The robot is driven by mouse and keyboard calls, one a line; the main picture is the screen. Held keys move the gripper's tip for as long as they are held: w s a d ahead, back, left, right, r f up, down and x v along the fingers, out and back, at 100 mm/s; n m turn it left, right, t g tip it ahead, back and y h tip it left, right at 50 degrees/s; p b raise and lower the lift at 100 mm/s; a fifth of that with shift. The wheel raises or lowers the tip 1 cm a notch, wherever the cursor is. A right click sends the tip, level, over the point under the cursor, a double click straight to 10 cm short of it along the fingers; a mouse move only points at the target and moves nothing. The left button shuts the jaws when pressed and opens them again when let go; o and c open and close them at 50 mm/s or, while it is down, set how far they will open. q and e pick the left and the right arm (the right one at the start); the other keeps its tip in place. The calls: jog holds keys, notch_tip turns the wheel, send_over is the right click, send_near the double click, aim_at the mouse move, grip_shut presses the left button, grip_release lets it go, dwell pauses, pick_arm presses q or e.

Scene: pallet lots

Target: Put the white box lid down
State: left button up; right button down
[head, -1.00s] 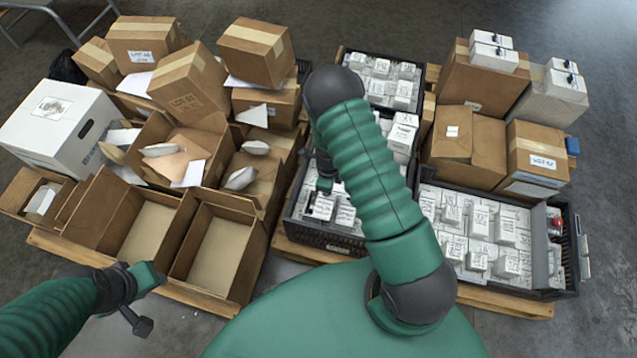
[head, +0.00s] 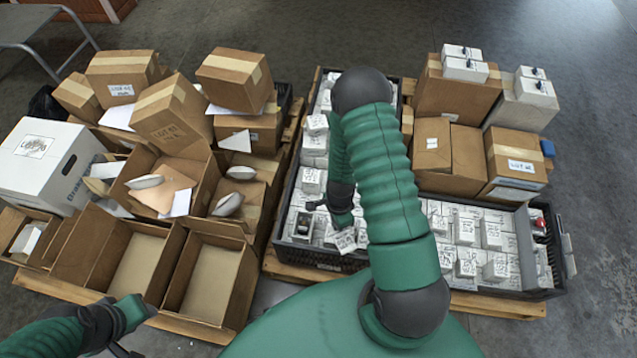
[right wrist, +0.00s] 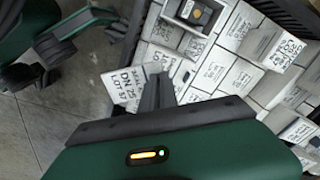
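The white box lid (head: 345,240), marked with black writing, is tilted under my right gripper (head: 333,218) near the front edge of the black crate. In the right wrist view the lid (right wrist: 128,88) stands against the gripper's dark fingers (right wrist: 158,88), which look shut on its edge. A small open white box (head: 303,225) with a dark inside lies just left of it; it also shows in the right wrist view (right wrist: 195,12). My left gripper (head: 128,330) hangs low at the left, empty as far as I see; its fingers are unclear.
The black crate (head: 330,262) holds several white lettered boxes packed closely. Another black crate (head: 500,293) of white boxes is at right, below brown cartons (head: 447,150). Open cartons (head: 205,280) stand at left. Grey floor is clear at far right.

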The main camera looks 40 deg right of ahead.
jog(key=w+a+r+n, duration=0.2)
jog(key=w+a+n, duration=0.1)
jog(key=n, duration=0.9)
jog(key=w+a+r+n, duration=0.1)
jog(key=w+a+n, duration=0.25)
jog(key=n, duration=0.85)
jog(key=w+d+f+b, duration=0.2)
jog(key=w+d+b, duration=0.1)
jog(key=w, duration=0.3)
jog(key=w+d+f+b, duration=0.3)
jog(key=w+d+b, duration=0.1)
jog(key=w+d, duration=0.2)
jog(key=shift+w+d, duration=0.2)
jog(key=shift+w, duration=0.4)
jog(key=c, duration=1.6)
grip_release()
jog(key=shift+r, duration=0.1)
jog(key=shift+c, duration=0.2)
notch_tip(320, 180, up, 12)
jog(key=p, duration=0.4)
